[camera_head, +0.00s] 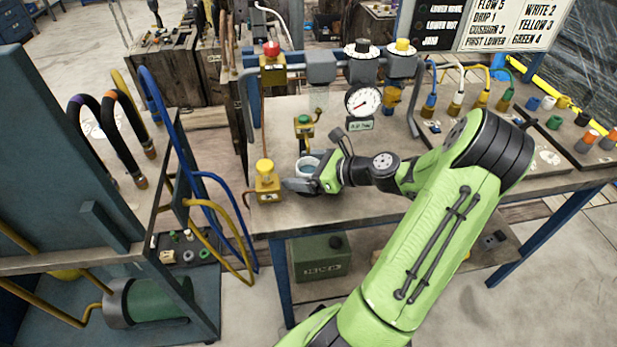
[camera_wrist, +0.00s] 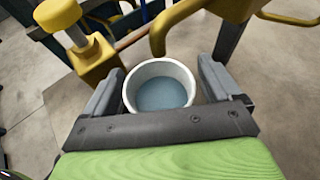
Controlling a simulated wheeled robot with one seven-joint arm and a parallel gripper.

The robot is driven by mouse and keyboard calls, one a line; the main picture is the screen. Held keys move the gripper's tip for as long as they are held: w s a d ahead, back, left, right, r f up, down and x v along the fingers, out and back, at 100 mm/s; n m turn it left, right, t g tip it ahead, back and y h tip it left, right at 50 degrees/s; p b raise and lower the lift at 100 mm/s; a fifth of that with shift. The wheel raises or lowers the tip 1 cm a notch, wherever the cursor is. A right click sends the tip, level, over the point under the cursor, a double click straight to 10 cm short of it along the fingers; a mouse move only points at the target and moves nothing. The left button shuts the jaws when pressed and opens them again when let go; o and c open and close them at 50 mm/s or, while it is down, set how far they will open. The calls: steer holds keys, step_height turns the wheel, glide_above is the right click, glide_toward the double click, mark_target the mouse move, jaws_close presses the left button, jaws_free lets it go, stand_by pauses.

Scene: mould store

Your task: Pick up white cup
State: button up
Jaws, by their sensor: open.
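The white cup (camera_wrist: 159,66) stands between the two open fingers of my gripper (camera_wrist: 158,88) in the wrist view. I look down into it and see a grey-blue inside. A gap shows between the cup and the right finger; the left finger is very close to the cup, and I cannot tell if it touches. In the head view the cup (camera_head: 308,163) is partly hidden by my gripper (camera_head: 306,184), near the left end of the workbench.
A yellow-knobbed valve block (camera_head: 267,180) stands just left of the cup; it also shows in the wrist view (camera_wrist: 93,58). A green-topped valve (camera_head: 304,126) and a pressure gauge (camera_head: 363,100) stand behind. The bench top (camera_head: 360,206) is clear in front.

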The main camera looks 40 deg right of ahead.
steer(key=shift+c, duration=0.5)
steer(key=c, duration=1)
steer(key=shift+r, duration=0.15)
steer(key=shift+r+p, duration=0.7)
steer(key=shift+p, duration=0.55)
